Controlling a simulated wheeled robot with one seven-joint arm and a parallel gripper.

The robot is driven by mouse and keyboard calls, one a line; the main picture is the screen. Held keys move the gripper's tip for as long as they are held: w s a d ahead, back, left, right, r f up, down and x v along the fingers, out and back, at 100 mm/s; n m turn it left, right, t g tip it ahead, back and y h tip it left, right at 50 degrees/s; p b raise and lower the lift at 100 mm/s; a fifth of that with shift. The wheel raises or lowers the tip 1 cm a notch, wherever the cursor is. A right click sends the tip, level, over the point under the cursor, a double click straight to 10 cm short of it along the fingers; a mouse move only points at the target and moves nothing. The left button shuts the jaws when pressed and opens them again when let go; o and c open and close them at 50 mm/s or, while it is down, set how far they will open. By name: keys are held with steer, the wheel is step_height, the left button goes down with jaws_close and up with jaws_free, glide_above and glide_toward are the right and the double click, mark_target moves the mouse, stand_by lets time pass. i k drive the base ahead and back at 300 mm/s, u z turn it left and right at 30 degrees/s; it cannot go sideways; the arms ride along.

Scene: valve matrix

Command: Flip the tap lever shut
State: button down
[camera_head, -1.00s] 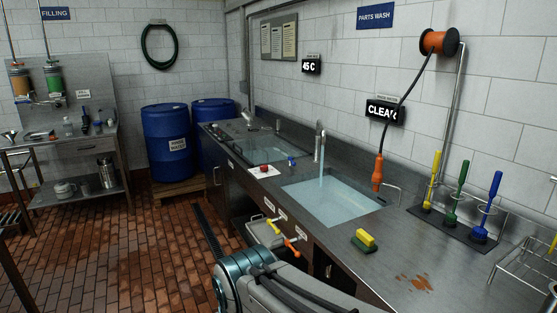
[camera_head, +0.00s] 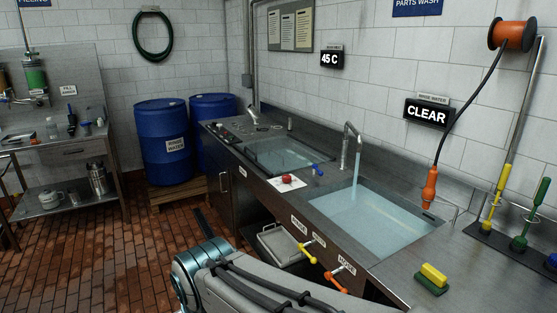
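A metal tap (camera_head: 350,142) stands at the back of the right basin (camera_head: 372,222). A stream of water (camera_head: 356,170) runs from its spout into the basin, which holds bluish water. A small blue lever (camera_head: 317,169) sits on the counter left of the tap, between the two basins; whether it belongs to this tap is not clear. A yellow lever (camera_head: 307,255) and an orange lever (camera_head: 335,281) stick out from the front panel below the right basin. My arm crosses the bottom of the view; my gripper is out of sight.
A red button (camera_head: 287,178) sits on a white plate near the left basin (camera_head: 290,152). An orange hand piece (camera_head: 430,187) hangs on a cable right of the tap. A yellow-green sponge (camera_head: 432,277) lies on the right counter. Blue drums (camera_head: 165,138) stand at the back left.

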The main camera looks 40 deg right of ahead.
mark_target(314, 166)
steer(key=z, duration=0.1)
steer(key=i, duration=1.6)
steer(key=z, duration=0.85)
steer(key=i, duration=1.1)
steer(key=z, duration=1.65)
steer(key=i, duration=0.6)
steer(key=z, duration=0.35)
